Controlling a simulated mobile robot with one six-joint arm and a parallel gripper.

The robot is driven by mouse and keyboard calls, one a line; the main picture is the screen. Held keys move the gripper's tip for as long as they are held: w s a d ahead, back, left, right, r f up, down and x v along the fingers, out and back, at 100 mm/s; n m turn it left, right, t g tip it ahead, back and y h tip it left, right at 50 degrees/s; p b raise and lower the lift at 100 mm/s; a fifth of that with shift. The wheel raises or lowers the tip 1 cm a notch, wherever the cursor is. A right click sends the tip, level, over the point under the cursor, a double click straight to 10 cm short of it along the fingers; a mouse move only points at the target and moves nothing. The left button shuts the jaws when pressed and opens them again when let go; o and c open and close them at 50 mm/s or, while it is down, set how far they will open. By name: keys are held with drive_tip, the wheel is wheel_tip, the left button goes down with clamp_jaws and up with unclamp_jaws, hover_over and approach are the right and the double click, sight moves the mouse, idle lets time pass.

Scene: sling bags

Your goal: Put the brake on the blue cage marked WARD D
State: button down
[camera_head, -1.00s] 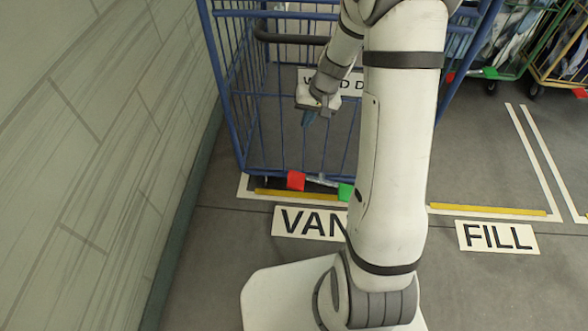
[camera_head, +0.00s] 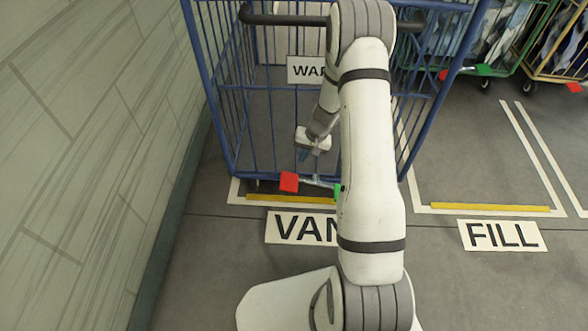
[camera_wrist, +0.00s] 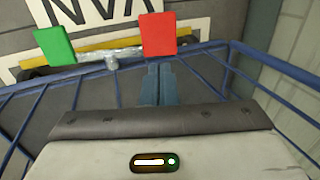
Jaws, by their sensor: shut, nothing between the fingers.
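The blue cage (camera_head: 228,135) stands in the bay marked VAN, with a white label (camera_head: 304,70) that shows "WAR", the rest hidden by my arm. Low on its near side are a red pedal (camera_head: 289,182) and a green pedal (camera_head: 338,193), joined by a metal bar (camera_head: 316,181). My arm partly covers the green one. My gripper (camera_head: 303,156) is shut and empty, a little above the red pedal. In the wrist view, the fingertips (camera_wrist: 157,72) point toward the red pedal (camera_wrist: 159,34), with the green pedal (camera_wrist: 54,47) to the left. Contact cannot be told.
A tiled wall (camera_head: 90,130) runs close along the left. A green cage (camera_head: 505,65) and an orange cage (camera_head: 560,75) stand at the back right. The bay marked FILL (camera_head: 502,235) is empty floor.

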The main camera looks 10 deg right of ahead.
sight(289, 181)
drive_tip(key=b+x, duration=0.4)
drive_tip(key=x, duration=0.9)
drive_tip(key=shift+f+b, duration=0.2)
drive_tip(key=shift+b, duration=0.2)
